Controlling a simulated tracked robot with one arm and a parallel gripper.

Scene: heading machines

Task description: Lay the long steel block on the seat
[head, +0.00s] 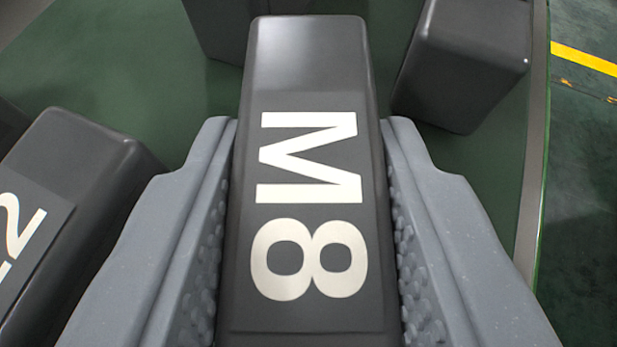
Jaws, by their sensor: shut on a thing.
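A long dark grey steel block (306,80) with a label reading "M8" in white lies lengthwise between the fingers of my gripper (308,135). The two light grey fingers are shut on its left and right sides. The near end of the block runs out of the bottom of the picture. Its underside is hidden, so I cannot tell whether it touches the green surface. I cannot make out the seat in this view.
Another dark block (75,190) with a partly visible label lies close on the left. More dark blocks stand at the top (217,30) and upper right (465,62). The green surface (165,90) ends at a grey edge (535,150) on the right, with a floor and yellow line beyond.

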